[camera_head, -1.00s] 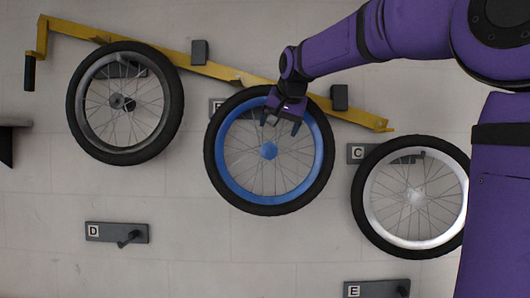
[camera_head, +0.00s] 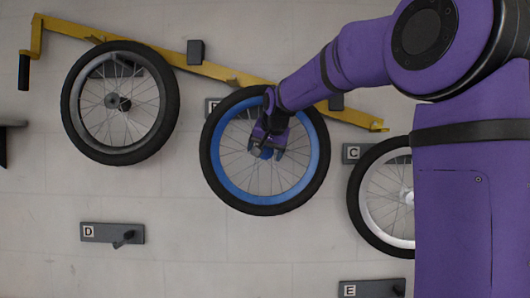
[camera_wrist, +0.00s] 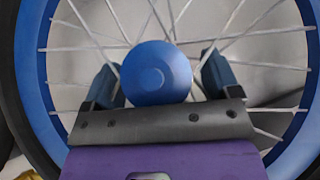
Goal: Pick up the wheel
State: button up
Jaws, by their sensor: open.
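A wheel with a blue rim, blue hub and black tyre (camera_head: 212,172) hangs on the wall in the middle of the head view. My gripper (camera_head: 266,151) is in front of its hub. In the wrist view, the round blue hub (camera_wrist: 156,72) sits between the two open fingers of my gripper (camera_wrist: 160,82), with spokes behind. I cannot tell whether the fingers touch the hub. A wheel with a grey rim (camera_head: 72,122) hangs to the left. A wheel with a white rim (camera_head: 356,205) hangs to the right, partly hidden by my arm.
A yellow bar (camera_head: 215,71) with a black handle (camera_head: 24,72) slants across the wall behind the wheels. Empty hook plates marked D (camera_head: 105,232) and E (camera_head: 365,289) are below. The wall between the lower plates is bare.

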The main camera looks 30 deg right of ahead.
jog(key=c, duration=1.4)
jog(key=shift+r, duration=0.1)
grip_shut()
